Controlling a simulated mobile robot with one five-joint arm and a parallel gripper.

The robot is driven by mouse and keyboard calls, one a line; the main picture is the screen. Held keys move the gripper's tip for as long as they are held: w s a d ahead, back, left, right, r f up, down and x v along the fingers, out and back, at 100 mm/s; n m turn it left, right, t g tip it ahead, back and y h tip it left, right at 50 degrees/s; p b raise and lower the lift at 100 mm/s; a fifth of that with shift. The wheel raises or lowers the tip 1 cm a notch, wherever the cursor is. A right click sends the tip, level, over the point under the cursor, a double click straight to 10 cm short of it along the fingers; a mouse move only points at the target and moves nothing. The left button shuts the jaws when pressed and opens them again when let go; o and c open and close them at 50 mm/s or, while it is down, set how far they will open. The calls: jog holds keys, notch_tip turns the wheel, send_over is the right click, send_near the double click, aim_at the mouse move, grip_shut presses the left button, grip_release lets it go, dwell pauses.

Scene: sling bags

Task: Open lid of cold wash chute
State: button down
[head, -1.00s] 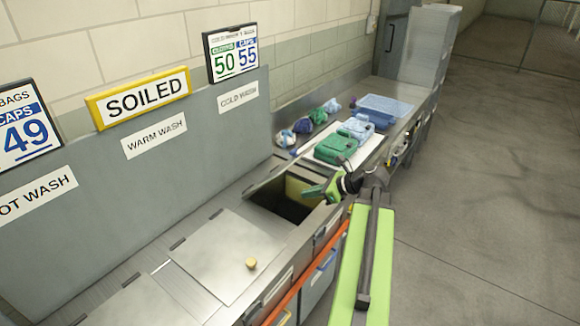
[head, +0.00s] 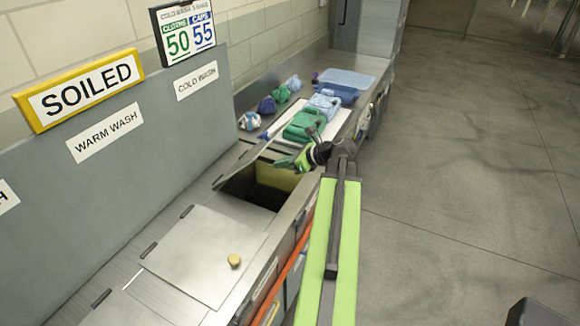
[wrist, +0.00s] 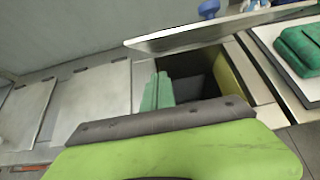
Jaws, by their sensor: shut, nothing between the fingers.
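The cold wash chute opening (head: 258,192) is a dark square hole with a yellowish inner wall, near the COLD WASH label (head: 196,82). Its steel lid (head: 243,166) is raised and tilted, seen nearly edge-on; the wrist view shows the raised lid (wrist: 215,32) above the dark opening (wrist: 200,72). My gripper (head: 279,163) is over the front right part of the opening, beside the lid. Its green fingers (wrist: 158,90) are shut and empty, below the lid in the wrist view. I cannot tell whether they touch the lid.
A closed lid with a brass knob (head: 234,261) covers the warm wash chute. Green folded bags (head: 302,124), a blue tray (head: 345,80) and several small bundles (head: 267,105) lie on the counter beyond.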

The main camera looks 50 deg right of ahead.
jog(key=w, duration=0.1)
jog(key=w+a+p, duration=0.1)
jog(key=w, duration=0.1)
jog(key=w+r+p, duration=0.1)
jog(key=w, duration=0.1)
jog(key=shift+w+a+r, duration=0.1)
jog(key=shift+w+a, duration=0.05)
